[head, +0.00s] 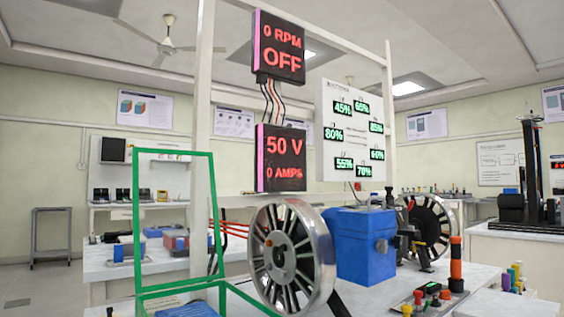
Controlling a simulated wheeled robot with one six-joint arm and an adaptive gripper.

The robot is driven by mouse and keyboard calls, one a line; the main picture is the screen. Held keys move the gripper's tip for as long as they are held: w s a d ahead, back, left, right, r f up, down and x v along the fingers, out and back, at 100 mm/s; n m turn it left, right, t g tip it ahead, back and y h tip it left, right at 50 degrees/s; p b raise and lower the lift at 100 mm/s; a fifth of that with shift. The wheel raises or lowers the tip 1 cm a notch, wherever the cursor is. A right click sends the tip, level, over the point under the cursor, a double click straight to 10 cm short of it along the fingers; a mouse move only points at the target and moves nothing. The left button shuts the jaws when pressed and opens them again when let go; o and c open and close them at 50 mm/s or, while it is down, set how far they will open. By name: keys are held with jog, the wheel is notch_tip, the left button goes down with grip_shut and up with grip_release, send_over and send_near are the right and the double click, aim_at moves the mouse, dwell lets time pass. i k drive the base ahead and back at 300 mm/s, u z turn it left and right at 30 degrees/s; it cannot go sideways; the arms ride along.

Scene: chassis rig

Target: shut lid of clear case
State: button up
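The clear case (180,289) stands at the bottom of the head view, left of centre. It has green edges, and its lower part is cut off by the picture's bottom edge. Its lid (175,154) is a see-through panel with a green frame. The lid stands open, nearly upright, at the left of the case, and the room shows through it. A blue object (188,310) shows low down within the case's outline; I cannot tell whether it lies inside. My gripper is not in view.
A large spoked metal wheel (318,262) stands just right of the case, with a blue box (365,250) behind it. A white post (203,130) rises behind the lid. Red displays (282,158) hang above. An orange-black post (456,262) stands at the right.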

aim_at(139, 290)
jog(key=k, duration=1)
jog(key=u, duration=1.7)
jog(key=i, duration=4)
jog(key=z, duration=3.55)
